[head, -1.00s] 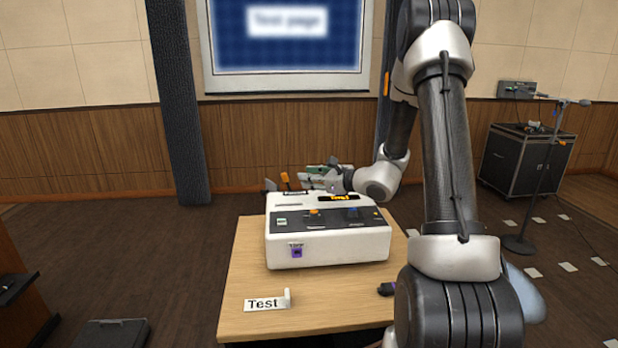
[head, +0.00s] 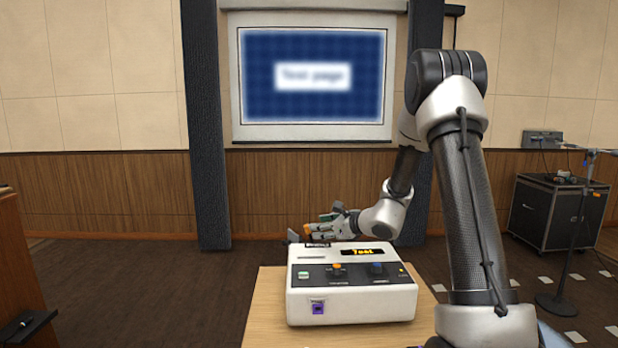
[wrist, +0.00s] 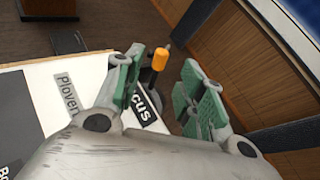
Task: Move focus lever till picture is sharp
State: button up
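The focus lever is a dark stalk with an orange tip (wrist: 160,58). In the wrist view it stands between the two green-padded fingers of my gripper (wrist: 160,92), with gaps on both sides. My gripper is open around it, and no contact shows. In the head view my gripper (head: 322,230) is behind the top of the white projector box (head: 350,305), and the lever is hard to make out there. A label ending in "cus" (wrist: 147,103) lies beside the lever. The projected picture (head: 312,77) on the wall screen reads "Test page" and is clearly blurred.
The box stands on a wooden table (head: 262,315). A black equipment case (head: 545,212) and microphone stand are at right, away from the arm.

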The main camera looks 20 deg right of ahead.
aim_at(307, 233)
jog(key=x, duration=0.8)
jog(key=shift+d, duration=0.1)
grip_shut()
